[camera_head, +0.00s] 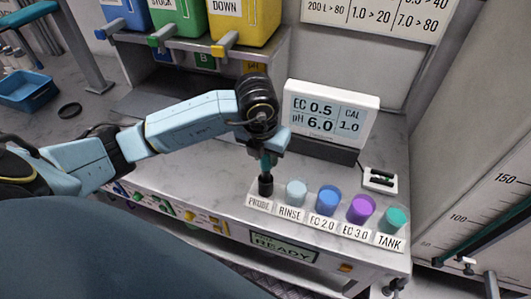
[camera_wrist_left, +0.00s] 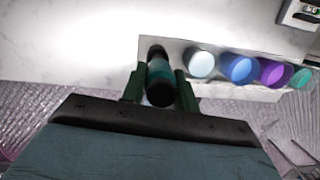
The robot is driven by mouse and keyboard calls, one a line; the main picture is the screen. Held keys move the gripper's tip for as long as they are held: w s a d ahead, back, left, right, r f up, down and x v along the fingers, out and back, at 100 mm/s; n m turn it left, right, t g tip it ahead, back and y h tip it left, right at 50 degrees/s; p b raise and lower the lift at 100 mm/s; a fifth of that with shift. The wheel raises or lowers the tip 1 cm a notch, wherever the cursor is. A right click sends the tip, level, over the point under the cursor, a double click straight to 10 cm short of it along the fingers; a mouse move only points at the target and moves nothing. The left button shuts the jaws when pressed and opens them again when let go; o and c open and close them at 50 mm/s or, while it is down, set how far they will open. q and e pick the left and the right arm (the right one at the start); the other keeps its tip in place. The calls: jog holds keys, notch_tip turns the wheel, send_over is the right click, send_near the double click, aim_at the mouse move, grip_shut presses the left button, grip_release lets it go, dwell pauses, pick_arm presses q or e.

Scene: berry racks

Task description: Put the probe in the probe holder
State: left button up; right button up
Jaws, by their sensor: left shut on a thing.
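My left gripper (camera_head: 268,150) is shut on the probe (camera_head: 266,164), a teal rod with dark parts, held upright. The probe also shows in the left wrist view (camera_wrist_left: 160,72), between the two fingers (camera_wrist_left: 159,88). Its lower end meets a small black cup-like piece, the probe holder (camera_head: 265,186), behind the PROBE label at the left end of the white cup strip. I cannot tell how deep the probe sits in it. My right gripper is in neither view.
Beside the holder stand the rinse cup (camera_head: 296,192), blue cup (camera_head: 328,199), purple cup (camera_head: 361,208) and teal tank cup (camera_head: 393,219). A meter display (camera_head: 328,117) stands behind, reading EC 0.5 and pH 6.0. Bare counter (camera_head: 205,172) lies to the left.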

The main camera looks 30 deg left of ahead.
pick_arm(q)
jog(key=shift+f+b, duration=0.3)
jog(key=shift+b, duration=0.05)
dwell(0.3)
jog(key=o, duration=1.1)
jog(key=shift+o, duration=0.2)
notch_tip(320, 180, up, 13)
jog(key=s, duration=0.2)
jog(key=shift+s+d+p, duration=0.15)
jog(key=shift+s+p, duration=0.1)
jog(key=shift+p, duration=0.15)
